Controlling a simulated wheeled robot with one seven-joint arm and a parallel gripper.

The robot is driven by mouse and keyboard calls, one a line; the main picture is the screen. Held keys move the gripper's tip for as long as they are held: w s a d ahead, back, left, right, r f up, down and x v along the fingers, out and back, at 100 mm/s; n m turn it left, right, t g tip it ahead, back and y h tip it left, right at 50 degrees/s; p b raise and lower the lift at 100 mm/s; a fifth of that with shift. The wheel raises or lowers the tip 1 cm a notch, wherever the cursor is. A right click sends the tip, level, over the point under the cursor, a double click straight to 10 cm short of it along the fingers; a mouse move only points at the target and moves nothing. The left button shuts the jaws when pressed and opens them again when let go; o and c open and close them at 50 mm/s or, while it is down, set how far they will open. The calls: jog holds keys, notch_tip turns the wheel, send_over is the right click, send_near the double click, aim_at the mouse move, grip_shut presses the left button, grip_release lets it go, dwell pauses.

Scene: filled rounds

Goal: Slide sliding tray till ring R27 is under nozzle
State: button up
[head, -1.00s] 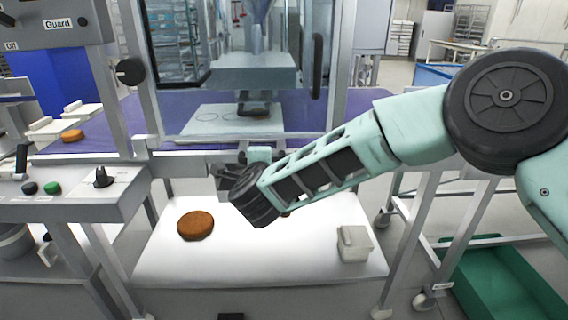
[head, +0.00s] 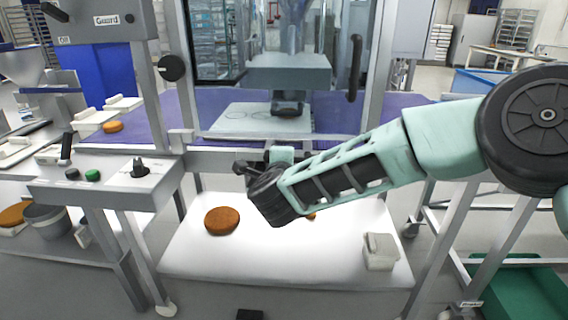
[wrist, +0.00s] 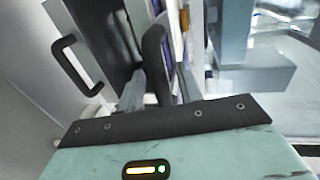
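The sliding tray (head: 255,124) is a flat pale plate on the machine's bed, with thin ring outlines on its left part. I cannot read any ring's label, so I cannot tell which is R27. The dark nozzle (head: 288,104) hangs over the tray's right part, right of the visible rings. My gripper (head: 246,170) is low at the machine's front rail, nearer than the tray. In the wrist view a black upright bar (wrist: 155,55) stands between two grey finger-like parts. I cannot tell whether they touch it.
A black handle (head: 355,68) is on the guard frame. A control box (head: 110,185) with knobs stands left. A white table (head: 250,260) below holds a brown round (head: 222,221) and a pale block (head: 380,251). A green crate (head: 520,295) is on the floor at right.

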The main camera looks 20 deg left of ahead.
jog(key=b+v, duration=0.1)
jog(key=v, duration=1.6)
jog(key=shift+s, duration=0.15)
jog(key=s+d+r+n+g+y+p, duration=0.3)
jog(key=s+r+n+g+y+p, duration=0.3)
jog(key=n, duration=0.6)
jog(key=s+d+n+g+h+p, duration=0.1)
jog(key=s+d+n+g+h, duration=0.2)
jog(key=d, duration=0.7)
jog(key=s+d+n+g+h+p, duration=0.1)
jog(key=s+d+n+g+h, duration=0.2)
jog(key=d, duration=0.7)
jog(key=s+d+n+g+h+p, duration=0.2)
jog(key=s+d+n+h, duration=0.2)
jog(key=d, duration=0.6)
jog(key=shift+s+f+g, duration=0.2)
jog(key=shift+s+g, duration=0.2)
jog(key=shift+s, duration=0.5)
